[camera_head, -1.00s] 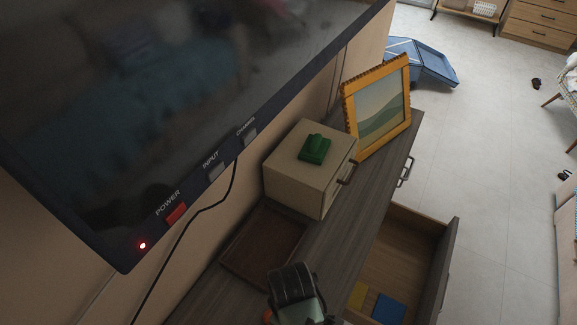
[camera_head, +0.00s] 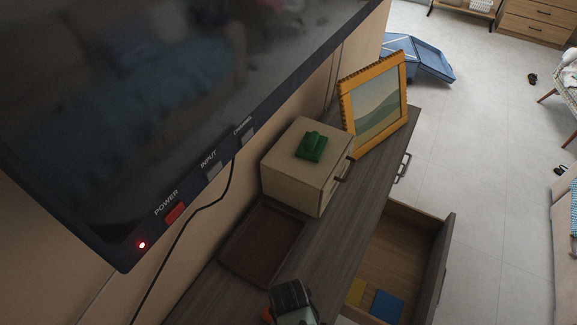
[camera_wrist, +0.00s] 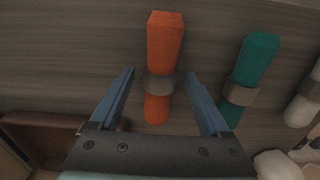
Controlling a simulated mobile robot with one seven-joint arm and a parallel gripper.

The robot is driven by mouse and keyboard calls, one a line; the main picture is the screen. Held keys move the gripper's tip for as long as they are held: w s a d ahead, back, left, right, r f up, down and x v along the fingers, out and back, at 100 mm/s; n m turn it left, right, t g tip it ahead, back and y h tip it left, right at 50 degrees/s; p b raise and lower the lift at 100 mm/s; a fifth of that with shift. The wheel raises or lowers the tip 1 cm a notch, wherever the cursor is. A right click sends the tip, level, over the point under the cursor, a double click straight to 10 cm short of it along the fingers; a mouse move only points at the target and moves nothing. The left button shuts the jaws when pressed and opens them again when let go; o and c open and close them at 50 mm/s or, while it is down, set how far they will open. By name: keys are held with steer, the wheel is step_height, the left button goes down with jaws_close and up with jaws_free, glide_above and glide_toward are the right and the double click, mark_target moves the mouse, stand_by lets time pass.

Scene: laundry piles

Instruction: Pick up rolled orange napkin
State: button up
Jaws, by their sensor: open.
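The rolled orange napkin (camera_wrist: 164,45) lies on the grey wood top in the wrist view, with a grey-brown ring (camera_wrist: 160,84) around its middle. My gripper (camera_wrist: 160,73) is open, with one blue finger on each side of the napkin. The fingers look apart from it; how far above the wood they are I cannot tell. In the head view my wrist (camera_head: 291,298) shows at the bottom edge and hides most of that spot. A small orange patch (camera_head: 267,315) shows beside it, too small to identify.
A rolled teal napkin (camera_wrist: 250,62) lies close to the right, with a pale roll (camera_wrist: 303,104) beyond it. A brown tray (camera_head: 232,264), a beige box (camera_head: 295,178) and a framed picture (camera_head: 374,113) stand along the top. A drawer (camera_head: 437,270) is open.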

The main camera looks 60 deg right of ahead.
jaws_close()
steer(key=shift+r, duration=0.1)
stand_by(0.3)
